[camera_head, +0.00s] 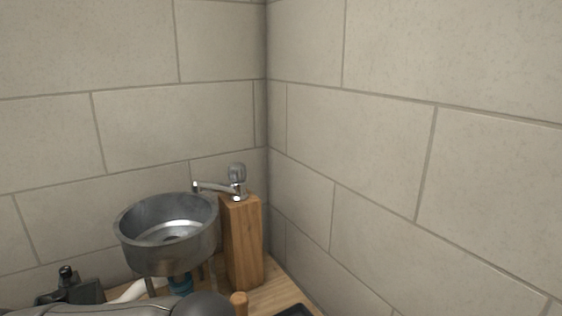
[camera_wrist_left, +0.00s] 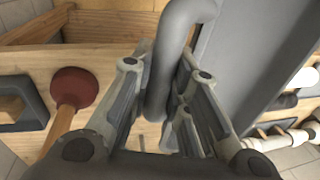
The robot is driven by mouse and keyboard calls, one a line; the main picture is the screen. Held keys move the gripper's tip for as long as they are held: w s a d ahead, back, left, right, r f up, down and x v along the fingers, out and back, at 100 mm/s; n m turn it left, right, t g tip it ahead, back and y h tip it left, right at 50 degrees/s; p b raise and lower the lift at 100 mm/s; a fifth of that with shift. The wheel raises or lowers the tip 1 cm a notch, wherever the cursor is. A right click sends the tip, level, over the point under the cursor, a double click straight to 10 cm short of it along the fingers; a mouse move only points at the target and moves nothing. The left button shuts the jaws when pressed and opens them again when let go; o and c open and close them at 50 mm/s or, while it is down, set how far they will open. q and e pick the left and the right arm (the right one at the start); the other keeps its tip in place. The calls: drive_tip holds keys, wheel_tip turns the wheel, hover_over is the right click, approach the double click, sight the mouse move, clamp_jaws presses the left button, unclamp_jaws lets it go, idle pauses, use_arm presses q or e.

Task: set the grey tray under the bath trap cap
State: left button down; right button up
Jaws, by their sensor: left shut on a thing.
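In the left wrist view my left gripper (camera_wrist_left: 160,85) is shut on a thick grey curved bar (camera_wrist_left: 172,45). The bar appears to belong to the grey tray (camera_wrist_left: 262,45), whose broad flat grey surface lies just right of the fingers. The bath trap cap cannot be made out in either view. My right gripper is not in view.
A metal basin (camera_head: 168,250) stands beside a wooden post (camera_head: 242,240) with a tap (camera_head: 236,185), near the wall corner. A red plunger (camera_wrist_left: 73,87) and a dark square frame (camera_wrist_left: 22,102) lie left of my gripper. White pipe pieces (camera_wrist_left: 290,140) lie right.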

use_arm(q)
drive_tip(key=w+a+m, duration=0.1)
drive_tip(key=a, duration=0.1)
drive_tip(key=w+a+m+p, duration=0.1)
drive_tip(key=w+a+m, duration=0.1)
drive_tip(key=w+a+m+t, duration=0.1)
drive_tip(key=w+a, duration=0.1)
drive_tip(key=shift+a+f+m, duration=0.1)
drive_tip(key=shift+a+m, duration=0.15)
drive_tip(key=shift+m, duration=0.15)
drive_tip(key=shift+a, duration=0.1)
